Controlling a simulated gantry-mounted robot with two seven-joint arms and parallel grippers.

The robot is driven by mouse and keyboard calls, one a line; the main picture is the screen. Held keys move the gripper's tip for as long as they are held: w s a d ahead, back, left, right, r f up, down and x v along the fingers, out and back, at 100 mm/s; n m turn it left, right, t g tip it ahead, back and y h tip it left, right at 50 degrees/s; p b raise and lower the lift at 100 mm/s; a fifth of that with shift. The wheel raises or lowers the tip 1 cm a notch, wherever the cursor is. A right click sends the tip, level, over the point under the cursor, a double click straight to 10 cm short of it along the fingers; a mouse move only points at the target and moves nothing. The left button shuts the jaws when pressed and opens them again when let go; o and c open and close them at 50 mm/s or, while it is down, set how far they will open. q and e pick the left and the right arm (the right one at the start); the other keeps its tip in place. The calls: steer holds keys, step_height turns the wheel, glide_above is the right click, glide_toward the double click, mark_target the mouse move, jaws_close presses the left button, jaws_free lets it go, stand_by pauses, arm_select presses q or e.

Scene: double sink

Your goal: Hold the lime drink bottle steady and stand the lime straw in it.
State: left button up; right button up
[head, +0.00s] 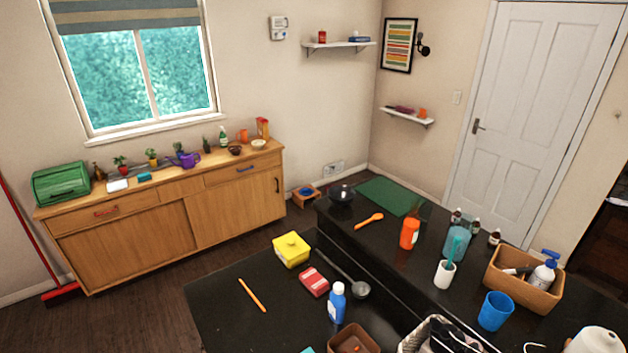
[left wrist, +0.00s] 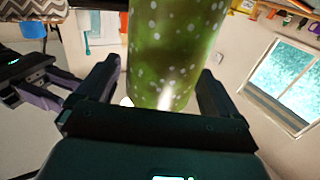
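The lime drink bottle (left wrist: 172,50) is green with pale spots and fills the upper middle of the left wrist view. Its upper part runs out of that picture. My left gripper (left wrist: 162,75) has one finger on each side of the bottle and appears closed on it. A dark and purple gripper, my right one (left wrist: 60,88), shows at the left of the same view, apart from the bottle. Its fingertips are not clear. I cannot make out the lime straw in either view. The head view shows neither gripper and not this bottle.
A wooden sideboard (head: 150,230) stands under the window.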

arm_select(q)
steer(key=shift+s, duration=0.1)
steer(key=v, duration=1.1)
arm_select(e)
steer(key=s+a+f+m+t+h+p, duration=0.2)
steer(key=s+a+t+h+p, duration=0.2)
steer(key=a+h, duration=0.35)
arm_select(q)
steer(key=s+a+r+n+g+y+p, duration=0.3)
steer(key=s+a+r+g+y, duration=0.5)
steer(key=s+a+r+g, duration=0.4)
steer(key=s+a+r, duration=0.3)
steer(key=s+a, duration=0.1)
steer(key=shift+s+r+n+y+p, duration=0.3)
steer(key=shift+s+n+p, duration=0.05)
steer(key=shift+s+n, duration=0.05)
arm_select(e)
steer(key=s+d+r+m+g+h, duration=0.2)
steer(key=s+d+r+m+h, duration=0.3)
steer(key=s+d, duration=0.2)
steer(key=s+d+r+m+g+h, duration=0.2)
steer(key=s+d+r+m+h, duration=0.3)
steer(key=s, duration=0.7)
steer(key=d+m, duration=0.1)
steer(key=d, duration=0.1)
steer(key=shift+d, duration=0.4)
arm_select(q)
steer(key=shift+a, duration=0.1)
